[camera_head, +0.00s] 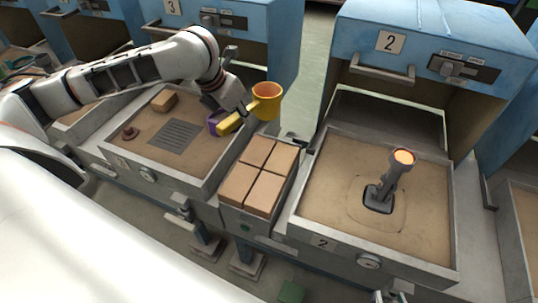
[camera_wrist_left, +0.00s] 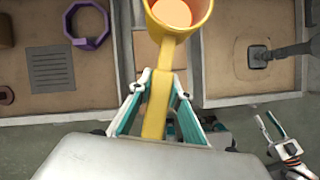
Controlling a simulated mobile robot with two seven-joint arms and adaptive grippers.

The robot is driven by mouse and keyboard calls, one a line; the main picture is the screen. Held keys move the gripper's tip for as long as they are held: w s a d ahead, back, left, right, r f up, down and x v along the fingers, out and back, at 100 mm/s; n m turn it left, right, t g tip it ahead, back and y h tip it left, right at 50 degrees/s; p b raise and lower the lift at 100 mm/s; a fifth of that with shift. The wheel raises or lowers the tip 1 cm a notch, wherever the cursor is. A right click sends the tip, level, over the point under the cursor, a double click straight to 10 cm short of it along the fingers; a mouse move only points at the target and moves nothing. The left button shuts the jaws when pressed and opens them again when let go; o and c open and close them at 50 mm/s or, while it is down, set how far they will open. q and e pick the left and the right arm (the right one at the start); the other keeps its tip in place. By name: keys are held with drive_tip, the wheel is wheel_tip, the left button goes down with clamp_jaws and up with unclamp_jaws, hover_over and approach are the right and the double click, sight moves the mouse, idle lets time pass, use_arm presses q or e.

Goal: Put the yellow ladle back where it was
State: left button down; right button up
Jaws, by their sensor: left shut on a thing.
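The yellow ladle (camera_head: 267,101) is held in the air by my left gripper (camera_head: 238,114), above the gap between the left sand tray and the brick-topped stand. In the left wrist view the left gripper's fingers (camera_wrist_left: 157,98) are shut on the ladle's handle, and its cup (camera_wrist_left: 178,18) points away with an orange inside. My right gripper (camera_wrist_left: 280,138) shows at the lower right of the wrist view, empty, its fingers apart. Its tips also peek in at the bottom edge of the head view (camera_head: 390,297).
The left sand tray (camera_head: 187,186) holds a purple octagonal ring (camera_wrist_left: 87,24), a grate (camera_head: 174,136), a block (camera_head: 164,101) and a brown knob. Bricks (camera_head: 262,173) top the middle stand. A grey upright tool with a glowing top (camera_head: 388,183) stands in tray 2, before blue furnace 2 (camera_head: 430,30).

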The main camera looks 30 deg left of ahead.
use_arm(q)
drive_tip(key=shift+w+a+r+m, duration=0.25)
drive_tip(key=shift+r+m, duration=0.15)
drive_tip(key=shift+m, duration=0.2)
drive_tip(key=shift+f+h, duration=0.1)
drive_tip(key=shift+h, duration=0.2)
wheel_tip(320, 180, down, 16)
drive_tip(key=b, duration=0.2)
drive_tip(key=shift+r+b, duration=0.2)
drive_tip(key=shift+b, duration=0.1)
wheel_tip(320, 180, down, 4)
drive_tip(key=shift+f+b, duration=0.1)
drive_tip(key=shift+b, duration=0.2)
drive_tip(key=c, duration=1.9)
unclamp_jaws()
drive_tip(key=shift+s, duration=0.1)
